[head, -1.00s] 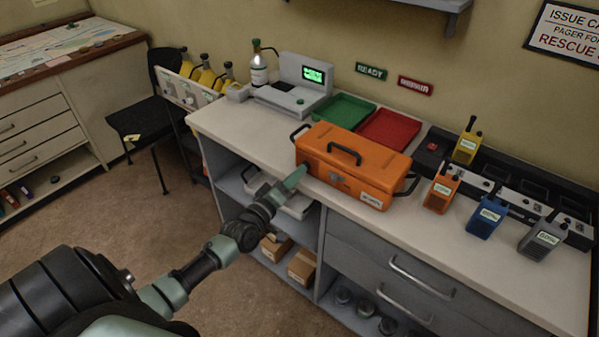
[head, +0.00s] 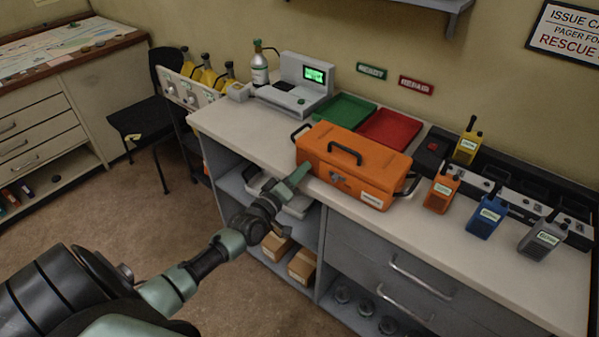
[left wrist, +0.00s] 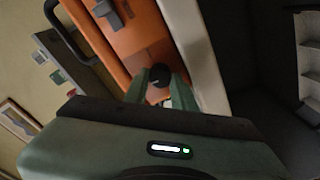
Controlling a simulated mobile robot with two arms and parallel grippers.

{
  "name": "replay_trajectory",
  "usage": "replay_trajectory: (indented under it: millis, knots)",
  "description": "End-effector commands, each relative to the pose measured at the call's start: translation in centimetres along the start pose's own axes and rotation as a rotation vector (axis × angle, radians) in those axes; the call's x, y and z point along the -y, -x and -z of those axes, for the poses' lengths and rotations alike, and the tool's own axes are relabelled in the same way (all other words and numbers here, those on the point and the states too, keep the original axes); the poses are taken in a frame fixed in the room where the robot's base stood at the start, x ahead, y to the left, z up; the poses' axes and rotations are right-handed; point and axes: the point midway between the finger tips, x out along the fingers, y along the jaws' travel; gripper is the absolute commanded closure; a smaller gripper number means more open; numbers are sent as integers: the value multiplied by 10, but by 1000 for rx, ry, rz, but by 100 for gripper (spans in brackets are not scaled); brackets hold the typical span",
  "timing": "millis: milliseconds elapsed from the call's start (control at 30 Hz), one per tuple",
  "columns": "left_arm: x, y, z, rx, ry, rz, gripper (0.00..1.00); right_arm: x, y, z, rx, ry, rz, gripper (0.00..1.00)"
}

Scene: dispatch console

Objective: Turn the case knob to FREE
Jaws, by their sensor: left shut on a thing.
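The orange case (head: 375,163) stands on the counter near its front edge, with a dark handle on its lid and a grey latch (head: 338,178) on its front. In the left wrist view, the case (left wrist: 140,50) fills the upper middle. My left gripper (head: 300,174) is at the left part of the case's front. It is shut on a small dark round knob (left wrist: 158,78), which shows between its fingers in the left wrist view. The fingers hide the knob in the head view. I cannot read any marking by the knob. My right gripper is not in view.
A green tray (head: 343,109) and a red tray (head: 390,129) lie behind the case. Several radios, one of them orange (head: 441,193), stand to its right. Open shelves with boxes (head: 303,265) lie below.

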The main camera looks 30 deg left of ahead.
Motion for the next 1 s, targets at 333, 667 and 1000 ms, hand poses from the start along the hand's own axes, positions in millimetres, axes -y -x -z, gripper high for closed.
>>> replay_trajectory:
  millis: [333, 667, 1000]
  knots:
    - [1, 0, -1, -10, -230, -16, 100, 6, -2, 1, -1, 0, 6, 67]
    - [2, 0, -2, -25, -542, -38, 100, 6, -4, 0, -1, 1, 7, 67]
    - [3, 0, -2, -41, -865, -63, 100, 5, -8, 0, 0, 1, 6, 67]
